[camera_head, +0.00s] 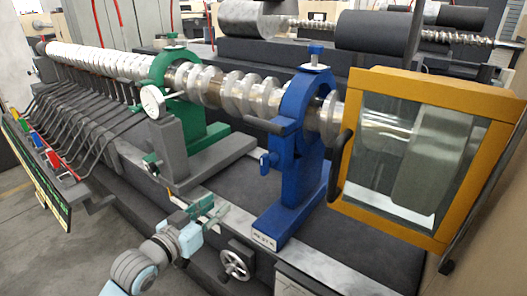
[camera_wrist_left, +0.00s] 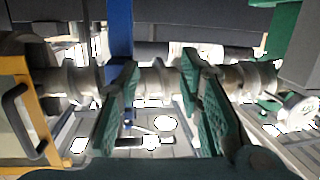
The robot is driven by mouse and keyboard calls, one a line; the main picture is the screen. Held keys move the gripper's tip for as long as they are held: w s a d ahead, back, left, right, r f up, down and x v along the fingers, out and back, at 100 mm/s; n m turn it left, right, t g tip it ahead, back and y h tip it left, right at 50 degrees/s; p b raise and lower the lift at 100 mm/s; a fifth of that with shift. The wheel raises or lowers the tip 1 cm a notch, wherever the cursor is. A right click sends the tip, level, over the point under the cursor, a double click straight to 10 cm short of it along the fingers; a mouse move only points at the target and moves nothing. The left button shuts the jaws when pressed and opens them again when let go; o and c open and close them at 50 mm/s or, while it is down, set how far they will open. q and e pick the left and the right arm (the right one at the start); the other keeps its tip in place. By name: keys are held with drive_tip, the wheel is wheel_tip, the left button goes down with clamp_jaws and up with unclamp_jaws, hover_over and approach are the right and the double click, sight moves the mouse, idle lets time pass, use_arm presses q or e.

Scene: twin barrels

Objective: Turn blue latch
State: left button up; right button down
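The blue stand (camera_head: 300,165) stands upright and rings the shaft right of centre. A small blue latch-like part (camera_head: 268,159) juts from its left side, and a pale knob (camera_head: 314,66) sits on top. I cannot tell which of these is the latch. The blue stand also shows in the left wrist view (camera_wrist_left: 120,35), partly behind a finger. My left gripper (camera_head: 212,210) is low in front of the machine, left of the blue stand and apart from it. In the left wrist view its two green fingers (camera_wrist_left: 160,80) are apart, with nothing held between them. My right gripper is not seen.
A green stand (camera_head: 180,100) rings the shaft (camera_head: 240,92) farther left. A yellow-framed glass guard (camera_head: 425,155) with a dark handle is close right of the blue stand. A handwheel (camera_head: 236,262) is below my gripper. Several levers (camera_head: 75,115) line the left.

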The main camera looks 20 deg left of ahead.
sight(262, 162)
use_arm(q)
drive_tip(key=s+d+r+m+h, duration=0.25)
drive_tip(key=d+r, duration=0.25)
drive_tip(key=r, duration=0.5)
drive_tip(key=shift+t+h, duration=0.3)
drive_tip(key=shift+h, duration=0.05)
drive_tip(key=x, duration=1.3)
drive_tip(key=shift+w+f, duration=0.1)
drive_tip(key=shift+f, duration=0.25)
clamp_jaws()
